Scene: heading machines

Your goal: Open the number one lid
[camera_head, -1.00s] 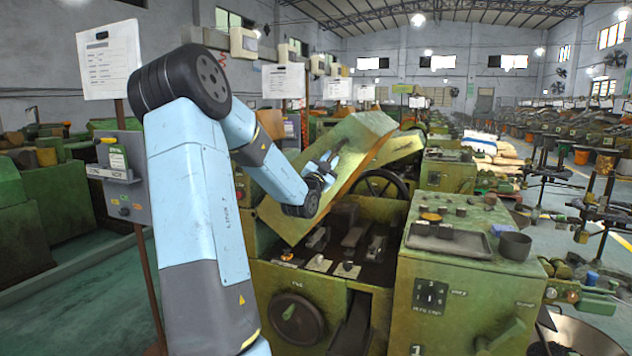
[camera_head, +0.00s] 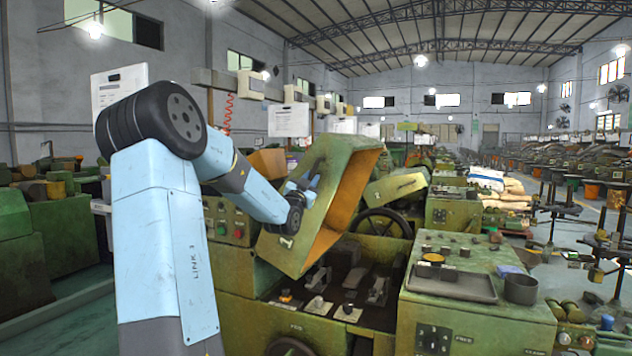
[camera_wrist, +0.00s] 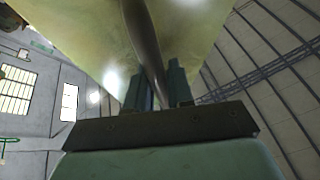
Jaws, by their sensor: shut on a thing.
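The number one lid (camera_head: 340,190) is a green box-like cover with an orange-brown inner side. It stands tilted up and open over the machine, and a white "1" shows on its lower left corner. My gripper (camera_head: 312,182) is at the lid's outer face. In the wrist view my gripper (camera_wrist: 158,88) is shut on a dark bar-like handle (camera_wrist: 143,45) that runs along the lid's green surface (camera_wrist: 85,35). The lid and my arm hide part of the handle in the head view.
The machine's open bay (camera_head: 340,285) shows dark inner parts below the lid. A green cabinet (camera_head: 470,325) with a tray (camera_head: 452,284) and a dark cup (camera_head: 521,289) stands to the right. A handwheel (camera_head: 385,225) is behind the lid. A control panel (camera_head: 228,220) stands left.

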